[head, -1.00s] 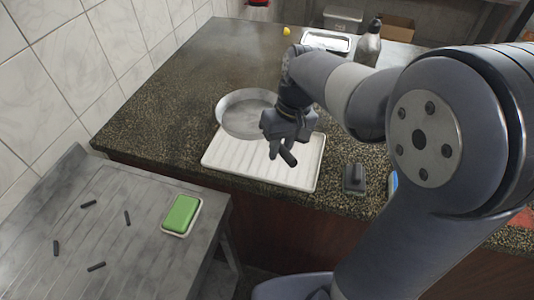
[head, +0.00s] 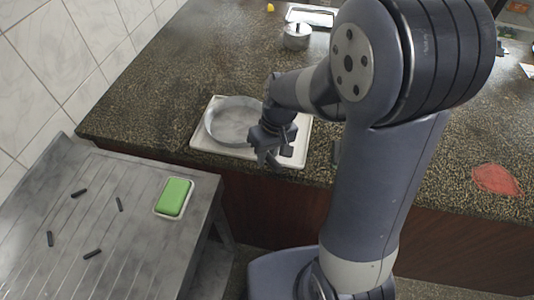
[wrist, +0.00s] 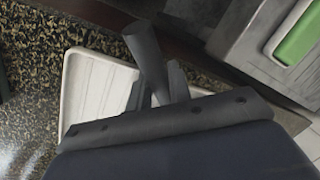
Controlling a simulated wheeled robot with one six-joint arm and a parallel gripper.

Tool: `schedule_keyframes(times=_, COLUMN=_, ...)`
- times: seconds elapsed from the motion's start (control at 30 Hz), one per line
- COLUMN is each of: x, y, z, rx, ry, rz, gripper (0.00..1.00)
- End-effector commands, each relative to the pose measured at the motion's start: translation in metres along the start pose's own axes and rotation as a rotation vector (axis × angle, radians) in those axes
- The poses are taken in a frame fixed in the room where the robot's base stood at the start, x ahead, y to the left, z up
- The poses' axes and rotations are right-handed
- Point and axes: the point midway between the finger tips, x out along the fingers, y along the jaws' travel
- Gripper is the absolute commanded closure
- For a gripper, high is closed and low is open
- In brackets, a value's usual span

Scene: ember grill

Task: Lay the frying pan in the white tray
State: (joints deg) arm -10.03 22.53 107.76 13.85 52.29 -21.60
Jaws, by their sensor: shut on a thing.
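The grey round frying pan (head: 232,123) is over the left part of the white tray (head: 301,150) in the head view. I cannot tell whether its base touches the tray. My gripper (head: 266,154) is at the pan's right front side, above the tray, shut on the pan's handle. In the wrist view the dark handle (wrist: 147,45) stands between the jaws of my gripper (wrist: 160,88). The ribbed white tray also shows there (wrist: 97,80), partly hidden by my gripper.
A green sponge (head: 174,196) and several dark sticks lie on the grey side table (head: 120,250). A lidded pot (head: 296,39) and a metal tray (head: 310,16) stand farther back. A red patch (head: 497,179) lies at right. The counter left of the white tray is clear.

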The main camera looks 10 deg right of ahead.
Motion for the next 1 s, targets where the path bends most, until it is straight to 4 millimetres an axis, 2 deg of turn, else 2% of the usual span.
schedule_keyframes(times=0.17, x=0.003, y=0.001, z=-0.001, rx=0.000, ry=0.002, rz=0.000, gripper=1.00)
schedule_keyframes(times=0.2, x=0.004, y=0.001, z=0.000, rx=0.000, ry=0.000, rz=0.000, gripper=0.80)
schedule_keyframes(times=0.47, x=0.003, y=0.001, z=0.000, rx=0.000, ry=-0.001, rz=0.000, gripper=0.59)
schedule_keyframes(times=0.83, x=-0.004, y=0.001, z=0.000, rx=0.000, ry=0.001, rz=0.001, gripper=0.59)
schedule_keyframes(times=1.0, x=-0.033, y=0.001, z=-0.001, rx=0.000, ry=0.006, rz=0.003, gripper=0.59)
